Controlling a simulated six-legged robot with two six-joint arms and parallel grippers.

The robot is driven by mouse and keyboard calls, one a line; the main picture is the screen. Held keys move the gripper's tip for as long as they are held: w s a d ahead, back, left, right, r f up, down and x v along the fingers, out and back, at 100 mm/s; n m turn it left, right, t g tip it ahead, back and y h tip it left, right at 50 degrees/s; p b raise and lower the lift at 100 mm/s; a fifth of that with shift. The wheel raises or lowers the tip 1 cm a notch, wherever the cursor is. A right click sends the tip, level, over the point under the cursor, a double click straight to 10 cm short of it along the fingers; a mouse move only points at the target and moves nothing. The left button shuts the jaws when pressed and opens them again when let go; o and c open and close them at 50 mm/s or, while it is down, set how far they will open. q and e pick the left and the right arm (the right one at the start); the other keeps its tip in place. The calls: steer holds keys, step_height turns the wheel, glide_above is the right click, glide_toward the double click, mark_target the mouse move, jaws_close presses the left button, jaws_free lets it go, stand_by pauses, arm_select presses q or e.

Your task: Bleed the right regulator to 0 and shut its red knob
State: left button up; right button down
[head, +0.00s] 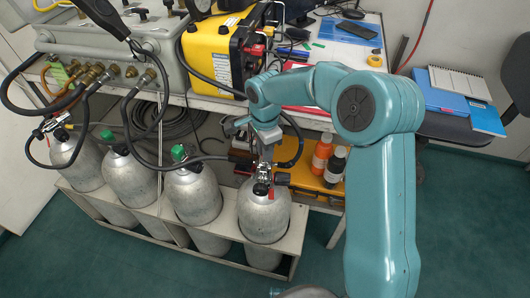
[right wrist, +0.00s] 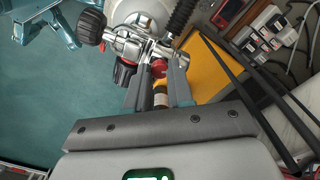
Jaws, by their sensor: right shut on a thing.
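The right regulator (head: 263,172) is a chrome fitting on top of the rightmost grey cylinder (head: 264,214). In the right wrist view the regulator (right wrist: 133,43) shows close up, with a ribbed black knob (right wrist: 89,26) at its left and a black hose rising behind it. The red knob (right wrist: 160,68) lies between the fingertips of my right gripper (right wrist: 159,76), which is shut on it. In the head view my right gripper (head: 266,146) reaches down to the regulator from above and partly hides it. No gauge reading is legible. My left gripper is not in view.
More grey cylinders (head: 193,196) stand to the left in a pale rack (head: 165,216), some with green caps. Hoses hang from the grey panel box (head: 110,42) on the bench. Orange and dark bottles (head: 322,152) stand on a yellow case close to the right.

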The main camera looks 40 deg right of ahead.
steer(key=m+b, duration=0.1)
steer(key=m, duration=0.3)
steer(key=shift+m, duration=0.3)
steer(key=shift+r, duration=0.1)
stand_by(0.5)
steer(key=c, duration=1)
jaws_free()
step_height(320, 180, up, 16)
steer(key=p, duration=0.2)
steer(key=shift+r+p, duration=0.15)
steer(key=shift+p, duration=0.15)
